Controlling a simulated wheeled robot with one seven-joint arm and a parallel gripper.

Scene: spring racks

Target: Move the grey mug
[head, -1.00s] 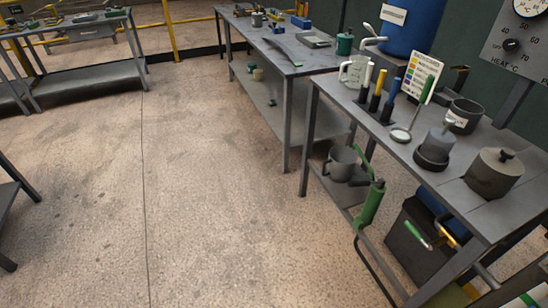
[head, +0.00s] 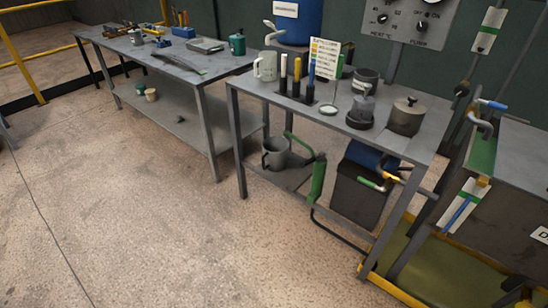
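Several mug-like things show in the head view, and I cannot tell for sure which is the task's grey mug. A small grey mug (head: 138,38) stands upright on the far bench at upper left. A larger grey mug-shaped vessel (head: 279,153) stands on the lower shelf of the nearer bench. A dark grey cup with a pale label (head: 366,82) stands at the back of that bench's top. A pale grey-white jug or mug (head: 267,66) stands at its left end. My gripper is not in view.
The nearer bench (head: 425,143) also bears dark holders with coloured handles, a lidded grey pot (head: 406,117) and a sign card (head: 325,59). A yellow-edged platform (head: 430,270) is at right. The floor at left is clear.

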